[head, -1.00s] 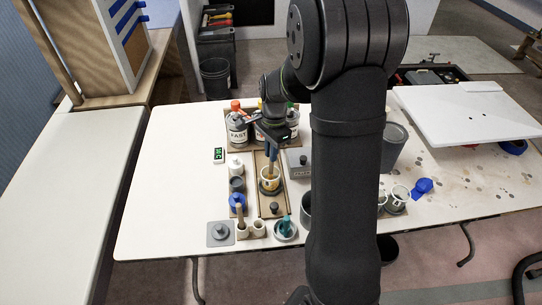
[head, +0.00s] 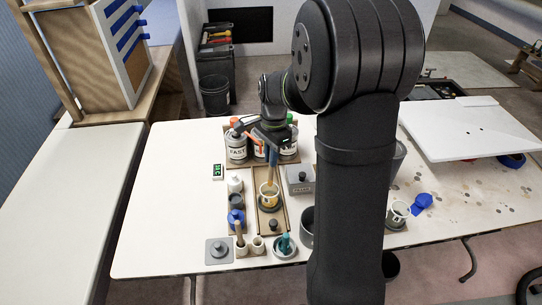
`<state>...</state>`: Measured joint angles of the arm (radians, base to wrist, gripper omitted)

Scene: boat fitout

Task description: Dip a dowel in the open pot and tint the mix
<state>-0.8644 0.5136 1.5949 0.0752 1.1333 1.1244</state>
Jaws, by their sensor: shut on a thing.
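My gripper (head: 272,158) is in the middle of the table, pointing down, shut on a thin tan dowel (head: 270,181). The dowel stands nearly upright, its lower end at the mouth of the open pot (head: 269,201). The pot is small and pale with a yellowish tone inside, and sits in a dark ring on a brown wooden tray (head: 262,226). How deep the dowel reaches, and the mix itself, are too small to tell. Another dowel (head: 239,233) stands in a pale cup (head: 241,249) at the front left.
Labelled cans (head: 236,149) stand close behind the gripper. A grey box (head: 299,180) is right of the pot. A blue-topped jar (head: 236,218) is left of it. A teal item in a grey dish (head: 284,247) is in front. My arm hides the table's middle right.

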